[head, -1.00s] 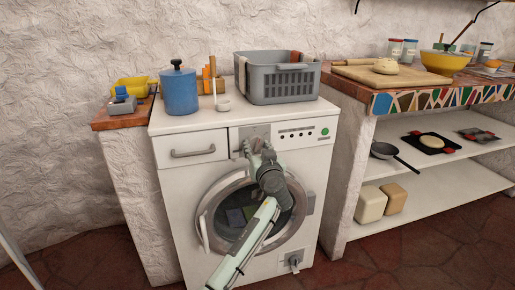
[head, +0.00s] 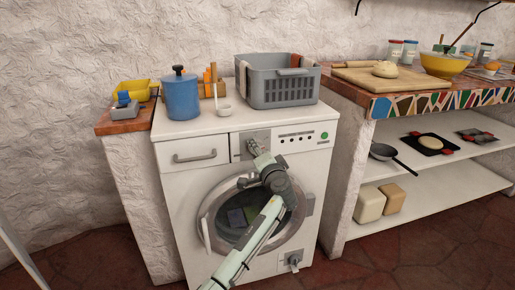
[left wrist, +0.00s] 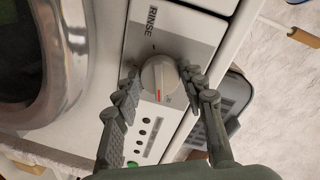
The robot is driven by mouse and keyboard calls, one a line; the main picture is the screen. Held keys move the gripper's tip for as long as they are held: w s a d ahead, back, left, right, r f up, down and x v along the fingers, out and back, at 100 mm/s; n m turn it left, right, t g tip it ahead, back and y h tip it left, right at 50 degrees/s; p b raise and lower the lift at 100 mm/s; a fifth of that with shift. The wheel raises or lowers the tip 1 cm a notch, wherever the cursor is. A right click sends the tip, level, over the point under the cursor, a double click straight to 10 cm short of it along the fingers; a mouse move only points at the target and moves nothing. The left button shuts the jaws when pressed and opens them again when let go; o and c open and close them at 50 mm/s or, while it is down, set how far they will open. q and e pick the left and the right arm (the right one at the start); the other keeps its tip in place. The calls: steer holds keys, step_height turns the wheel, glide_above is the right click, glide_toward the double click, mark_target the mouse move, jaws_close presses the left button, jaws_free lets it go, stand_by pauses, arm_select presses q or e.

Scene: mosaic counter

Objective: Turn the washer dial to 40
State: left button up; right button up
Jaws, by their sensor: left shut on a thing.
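The washer (head: 185,185) is white, with a grey dial panel (head: 242,136) at its upper front. The round pale dial (left wrist: 160,77) with a red mark shows in the left wrist view, the mark pointing toward the bottom of that picture. My left gripper (left wrist: 159,74) is shut on the dial, one finger on each side. In the head view the left gripper (head: 254,149) sits at the panel and hides most of the dial. The word RINSE is printed beside the dial; I cannot read a 40. My right gripper is not in view.
The round door (head: 208,215) lies below my left arm. A counter with shelves (head: 440,165) stands to the right.

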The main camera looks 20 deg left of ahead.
arm_select(q)
steer(key=shift+d+r+m+g+y+p, duration=0.1)
steer(key=shift+m+g+y+p, duration=0.2)
steer(key=shift+m, duration=1.75)
steer(key=shift+m+g+y+p, duration=0.1)
steer(key=shift+m+y+p, duration=0.3)
steer(key=shift+m, duration=1.65)
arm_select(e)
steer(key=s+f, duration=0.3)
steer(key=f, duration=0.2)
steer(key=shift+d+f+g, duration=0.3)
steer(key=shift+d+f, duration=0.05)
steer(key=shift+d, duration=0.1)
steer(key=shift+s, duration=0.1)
arm_select(q)
steer(key=o, duration=1.2)
steer(key=shift+c, duration=0.2)
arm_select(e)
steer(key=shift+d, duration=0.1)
arm_select(q)
steer(key=v, duration=0.7)
steer(key=shift+s, duration=0.2)
